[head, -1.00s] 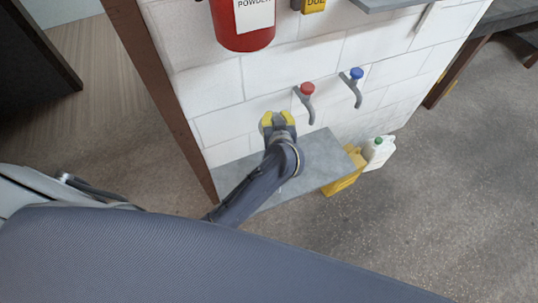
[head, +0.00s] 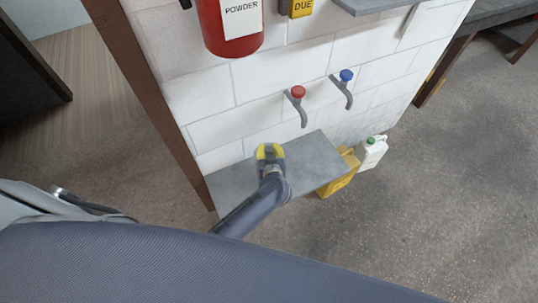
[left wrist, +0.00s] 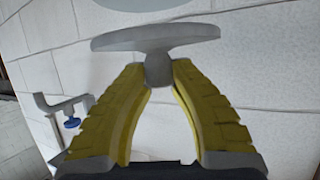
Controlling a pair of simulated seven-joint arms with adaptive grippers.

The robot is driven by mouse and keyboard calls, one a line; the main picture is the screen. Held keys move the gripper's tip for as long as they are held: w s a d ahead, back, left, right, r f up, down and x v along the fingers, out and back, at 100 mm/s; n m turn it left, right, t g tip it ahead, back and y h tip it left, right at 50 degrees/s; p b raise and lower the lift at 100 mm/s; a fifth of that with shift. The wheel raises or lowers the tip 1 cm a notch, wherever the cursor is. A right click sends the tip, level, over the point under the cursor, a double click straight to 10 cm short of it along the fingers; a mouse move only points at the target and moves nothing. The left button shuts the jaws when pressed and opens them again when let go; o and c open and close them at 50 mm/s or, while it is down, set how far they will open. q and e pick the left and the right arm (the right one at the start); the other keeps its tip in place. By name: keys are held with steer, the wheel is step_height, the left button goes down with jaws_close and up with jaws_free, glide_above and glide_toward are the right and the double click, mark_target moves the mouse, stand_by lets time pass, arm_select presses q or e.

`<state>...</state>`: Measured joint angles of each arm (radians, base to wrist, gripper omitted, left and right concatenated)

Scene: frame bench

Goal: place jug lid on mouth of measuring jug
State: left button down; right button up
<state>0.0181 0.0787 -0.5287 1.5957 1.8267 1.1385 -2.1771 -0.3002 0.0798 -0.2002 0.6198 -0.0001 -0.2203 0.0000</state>
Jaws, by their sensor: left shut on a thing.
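My left gripper (head: 270,152) is over the grey shelf below the taps in the head view. In the left wrist view its yellow fingers (left wrist: 159,80) are shut on the round knob of the grey jug lid (left wrist: 155,36). The lid's disc lies beyond the fingertips, seen nearly edge-on. In the head view the gripper hides the lid. I cannot make out the measuring jug in the head view. A pale rounded shape (left wrist: 140,4) is cut off at the top of the left wrist view, apart from the lid; I cannot tell what it is. My right gripper is not in view.
The grey shelf (head: 315,160) juts from a white block wall (head: 205,95). A red-handled tap (head: 298,92) and a blue-handled tap (head: 347,75) stick out above it. A red extinguisher (head: 229,40) hangs higher. Yellow (head: 338,185) and white (head: 371,153) canisters stand at right.

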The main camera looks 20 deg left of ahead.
arm_select(q)
steer(key=shift+f, duration=1.9)
steer(key=shift+f, duration=0.1)
steer(key=c, duration=1.2)
jaws_free()
